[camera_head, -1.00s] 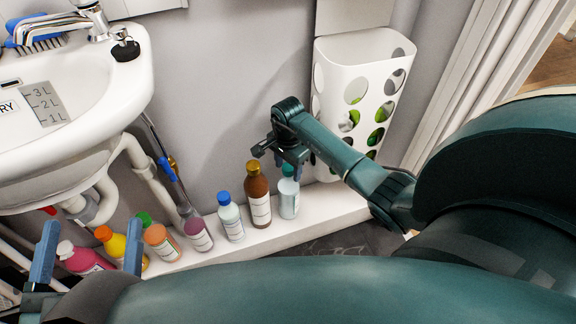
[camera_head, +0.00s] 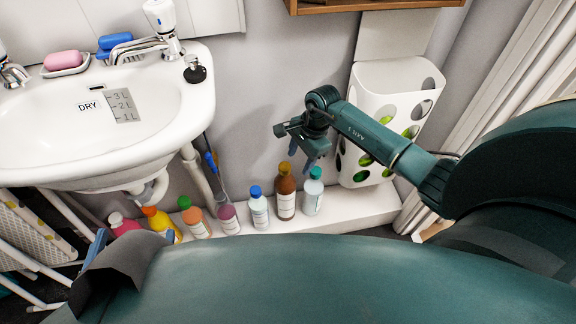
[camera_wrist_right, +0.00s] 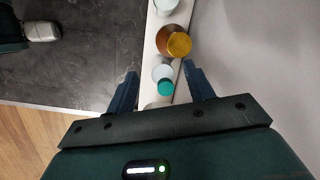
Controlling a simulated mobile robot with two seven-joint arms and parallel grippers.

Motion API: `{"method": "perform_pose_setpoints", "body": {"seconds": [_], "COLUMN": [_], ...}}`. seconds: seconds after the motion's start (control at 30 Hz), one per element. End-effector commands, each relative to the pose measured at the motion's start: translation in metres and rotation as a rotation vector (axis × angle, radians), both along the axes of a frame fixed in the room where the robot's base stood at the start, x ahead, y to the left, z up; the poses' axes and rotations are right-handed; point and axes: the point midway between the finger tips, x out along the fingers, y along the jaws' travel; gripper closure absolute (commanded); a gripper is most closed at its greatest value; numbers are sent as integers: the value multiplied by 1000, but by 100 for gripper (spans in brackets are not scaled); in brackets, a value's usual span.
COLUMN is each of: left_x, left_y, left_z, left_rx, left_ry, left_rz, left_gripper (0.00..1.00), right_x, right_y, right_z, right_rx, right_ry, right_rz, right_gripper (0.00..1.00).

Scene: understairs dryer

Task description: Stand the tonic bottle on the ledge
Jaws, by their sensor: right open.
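Which bottle is the tonic cannot be read from the labels. A pale bottle with a teal cap (camera_head: 313,197) stands upright on the white ledge (camera_head: 350,214), at the right end of the bottle row. It also shows in the right wrist view, its teal cap (camera_wrist_right: 166,87) framed between the fingers. My right gripper (camera_head: 307,160) is open and empty, above the teal cap and apart from it. A brown bottle with an amber cap (camera_head: 286,197) stands just left of it.
A blue-capped bottle (camera_head: 259,212) and several colourful bottles stand further left, under the sink (camera_head: 150,125). A white perforated bin (camera_head: 390,95) hangs on the wall behind my right arm. Bare ledge lies to the right of the teal-capped bottle.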

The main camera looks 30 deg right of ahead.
Motion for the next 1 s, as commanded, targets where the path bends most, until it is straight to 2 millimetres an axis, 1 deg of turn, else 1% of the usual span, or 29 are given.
{"method": "perform_pose_setpoints", "body": {"seconds": [0.03,0.07,0.1,0.13,0.17,0.2,0.27,0.3,0.37,0.4,0.47,0.5,0.57,0.6,0.63,0.67,0.7,0.8,0.9,1.0], "left_x": [0,0,0,0,0,0,0,0,0,0,0,0,0,0,0,0,0,0,0,0], "left_y": [0,0,0,0,0,0,0,0,0,0,0,0,0,0,0,0,0,0,0,0], "left_z": [0,0,0,0,0,0,0,0,0,0,0,0,0,0,0,0,0,0,0,0], "left_rx": [0,0,0,0,0,0,0,0,0,0,-1,-1,-1,-2,-2,-2,-2,-2,-2,-2], "left_ry": [0,0,-1,-1,-1,-1,-1,-1,-1,-1,-2,-2,-2,-1,-1,-1,-1,-1,-1,-1], "left_rz": [0,0,0,0,0,0,0,0,0,0,0,0,0,0,0,0,0,0,0,0], "left_gripper": [14,14,14,14,14,14,14,14,14,14,14,14,14,14,14,14,14,14,14,14], "right_x": [-12,-19,-32,-41,-51,-62,-79,-88,-99,-104,-110,-112,-115,-118,-120,-123,-128,-140,-150,-155], "right_y": [38,64,101,128,152,180,210,223,232,232,224,216,200,189,182,175,168,157,153,153], "right_z": [-3,0,9,20,34,56,92,118,154,175,199,210,218,219,218,216,211,199,190,187], "right_rx": [134,237,395,521,647,813,1054,1206,1421,1550,1723,1819,1937,1990,2018,-2018,-1830,-1467,-1249,-1153], "right_ry": [-11,-14,-7,9,33,79,181,270,429,556,772,932,1192,1369,1505,-1624,-1620,-1591,-1562,-1546], "right_rz": [-35,-72,-137,-194,-257,-348,-498,-605,-778,-902,-1099,-1237,-1445,-1581,-1678,1753,1684,1536,1438,1394], "right_gripper": [47,47,47,47,47,47,47,47,47,47,47,47,47,47,47,47,47,47,47,47]}}
